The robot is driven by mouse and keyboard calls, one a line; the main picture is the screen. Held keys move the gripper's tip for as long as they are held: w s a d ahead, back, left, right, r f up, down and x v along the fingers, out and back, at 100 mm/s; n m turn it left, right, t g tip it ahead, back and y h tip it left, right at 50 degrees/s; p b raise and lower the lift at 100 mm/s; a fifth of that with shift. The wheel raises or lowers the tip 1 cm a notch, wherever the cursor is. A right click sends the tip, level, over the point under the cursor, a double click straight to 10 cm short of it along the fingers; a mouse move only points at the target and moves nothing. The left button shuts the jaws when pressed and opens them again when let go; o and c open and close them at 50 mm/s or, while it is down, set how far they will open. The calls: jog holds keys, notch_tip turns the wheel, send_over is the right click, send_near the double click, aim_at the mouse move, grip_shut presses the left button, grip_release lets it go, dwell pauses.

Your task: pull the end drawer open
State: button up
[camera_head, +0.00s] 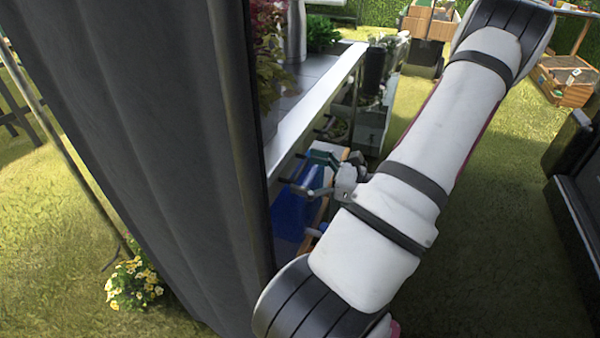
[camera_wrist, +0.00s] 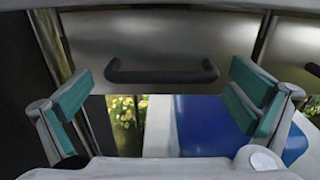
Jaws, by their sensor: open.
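In the wrist view, a grey drawer front (camera_wrist: 165,38) with a black bar handle (camera_wrist: 162,74) lies straight ahead. The drawer looks closed. My gripper (camera_wrist: 165,88) is open, with one teal-padded finger to the left of the handle and one to the right. The handle sits between the fingers and a little beyond them, and I cannot tell whether anything touches it. In the head view, my gripper (camera_head: 322,172) is beside the counter's drawer side, under the white counter edge (camera_head: 315,110). The dark curtain and my own arm hide part of this area.
A dark grey curtain (camera_head: 140,130) hangs close on the left of the counter. A blue bin (camera_wrist: 208,125) stands below the drawer. Yellow flowers (camera_head: 133,285) grow on the grass at lower left. A black object (camera_head: 578,185) stands at right, with open grass between.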

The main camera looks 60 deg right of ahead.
jog(key=shift+w, duration=0.6)
